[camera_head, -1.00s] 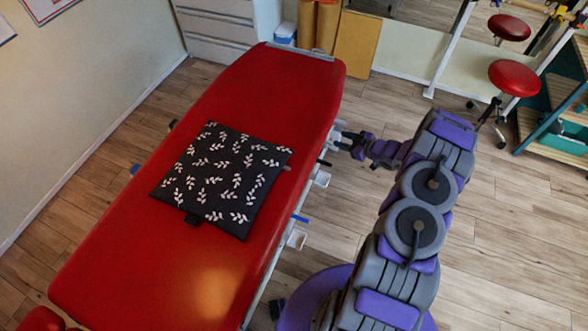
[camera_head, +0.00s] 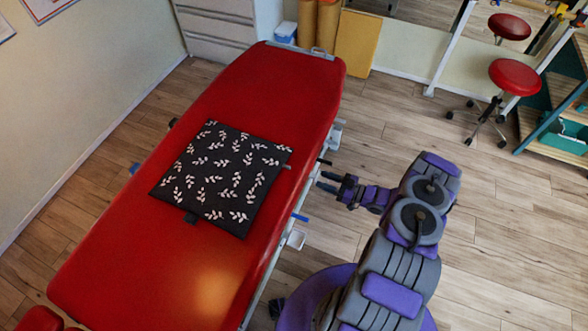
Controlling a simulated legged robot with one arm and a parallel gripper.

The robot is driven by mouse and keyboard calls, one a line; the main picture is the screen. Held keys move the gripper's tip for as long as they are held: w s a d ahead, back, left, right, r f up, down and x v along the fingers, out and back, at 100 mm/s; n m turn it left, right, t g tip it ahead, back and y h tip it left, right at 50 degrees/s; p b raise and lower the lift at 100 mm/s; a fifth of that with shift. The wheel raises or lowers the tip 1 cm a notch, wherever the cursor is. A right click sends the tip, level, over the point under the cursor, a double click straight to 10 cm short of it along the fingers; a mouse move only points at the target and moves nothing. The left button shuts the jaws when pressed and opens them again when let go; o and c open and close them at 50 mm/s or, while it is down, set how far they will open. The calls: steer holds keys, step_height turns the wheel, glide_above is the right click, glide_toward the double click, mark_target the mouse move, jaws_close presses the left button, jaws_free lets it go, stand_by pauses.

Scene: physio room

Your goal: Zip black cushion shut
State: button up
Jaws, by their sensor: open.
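The black cushion (camera_head: 222,178) has a pattern of white leaves and lies flat on the red treatment table (camera_head: 284,88). A small dark tab (camera_head: 191,218) sticks out at its near left edge. A small grey piece (camera_head: 287,166) sits at its right corner. Whether the zip is open cannot be made out. My gripper (camera_head: 326,182) is open and empty, beside the right edge of the table, to the right of the cushion and apart from it.
A wall runs along the left. Cabinets (camera_head: 216,30) and rolled mats (camera_head: 318,25) stand beyond the table's far end. A red stool (camera_head: 514,78) and a shelf (camera_head: 560,130) are at the right. The wooden floor right of the table is largely clear.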

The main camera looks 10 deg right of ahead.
mark_target(294, 173)
steer(key=b+x, duration=0.2)
steer(key=x, duration=1)
steer(key=shift+w+a, duration=0.25)
steer(key=shift+a, duration=0.1)
jaws_close()
